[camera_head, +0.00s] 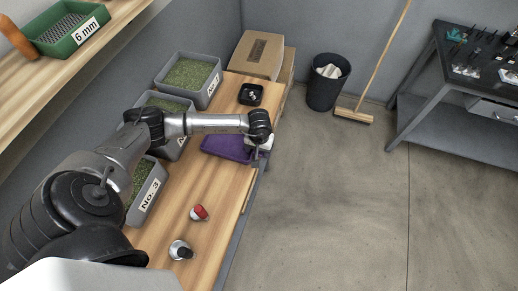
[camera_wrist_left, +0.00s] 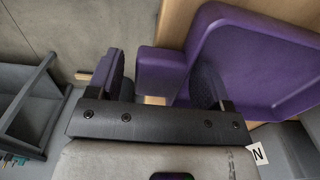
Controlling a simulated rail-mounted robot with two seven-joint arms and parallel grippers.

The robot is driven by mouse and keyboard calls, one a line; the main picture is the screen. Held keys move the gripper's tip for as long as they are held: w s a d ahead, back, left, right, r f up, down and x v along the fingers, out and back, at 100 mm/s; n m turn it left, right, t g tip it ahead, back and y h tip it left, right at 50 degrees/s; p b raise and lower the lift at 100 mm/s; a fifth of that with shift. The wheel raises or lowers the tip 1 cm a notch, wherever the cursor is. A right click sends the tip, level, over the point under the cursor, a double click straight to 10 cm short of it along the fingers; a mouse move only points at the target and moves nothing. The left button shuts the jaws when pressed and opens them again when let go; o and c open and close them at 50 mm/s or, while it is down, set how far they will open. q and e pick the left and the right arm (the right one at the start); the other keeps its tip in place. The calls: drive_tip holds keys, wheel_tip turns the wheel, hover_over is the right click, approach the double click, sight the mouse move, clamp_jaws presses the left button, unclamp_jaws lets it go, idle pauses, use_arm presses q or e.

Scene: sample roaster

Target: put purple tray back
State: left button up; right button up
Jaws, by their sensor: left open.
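The purple tray (camera_head: 226,147) lies on the wooden counter near its right edge, partly hidden by my left arm. In the left wrist view the tray (camera_wrist_left: 255,65) fills the upper right, with a short purple handle tab (camera_wrist_left: 160,72) sticking out to the left. My left gripper (camera_head: 259,154) is at the tray's right end, by the counter edge. In the left wrist view its fingers are open, with the tab showing between them; I cannot tell whether either finger touches it. My right gripper is not in view.
Grey bins of green beans (camera_head: 189,74) line the wall side. A small black container (camera_head: 250,94) and a cardboard box (camera_head: 257,54) sit at the far end. A red-topped item (camera_head: 199,212) and a metal item (camera_head: 181,249) stand nearer.

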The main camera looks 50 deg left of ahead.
use_arm(q)
drive_tip(key=shift+r+p, duration=0.3)
wheel_tip(320, 180, up, 12)
drive_tip(key=shift+f+b, duration=0.15)
drive_tip(key=shift+b, duration=0.25)
idle(0.4)
